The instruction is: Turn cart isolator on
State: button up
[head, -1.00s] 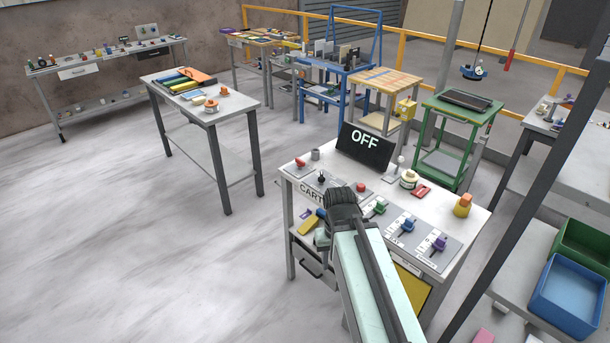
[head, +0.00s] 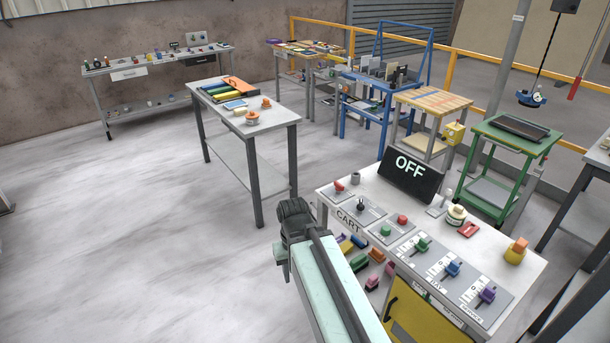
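A white control bench (head: 521,263) stands right of centre, with "CART" lettering on its front edge. A dark display (head: 411,176) at its back reads OFF. On the bench top are a red knob (head: 339,187), a small black toggle (head: 361,205), a green button (head: 386,230) and a red button (head: 402,219). Further right are green (head: 422,244), blue (head: 453,267) and purple (head: 486,295) handled switches on grey plates. Their small labels are mostly unreadable, so which is the cart isolator is unclear. My gripper (head: 283,264) is left of the bench, apart from the controls; its fingers are mostly hidden.
A grey table (head: 270,118) with coloured items stands behind my arm. A green stand (head: 512,140) and a wooden-topped table (head: 433,97) stand behind the bench. Coloured objects lie on the bench's lower level. The floor at left is open.

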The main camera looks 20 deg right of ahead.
aim_at(339, 188)
jog(key=u, duration=0.5)
jog(key=i, duration=1.45)
jog(key=z, duration=0.35)
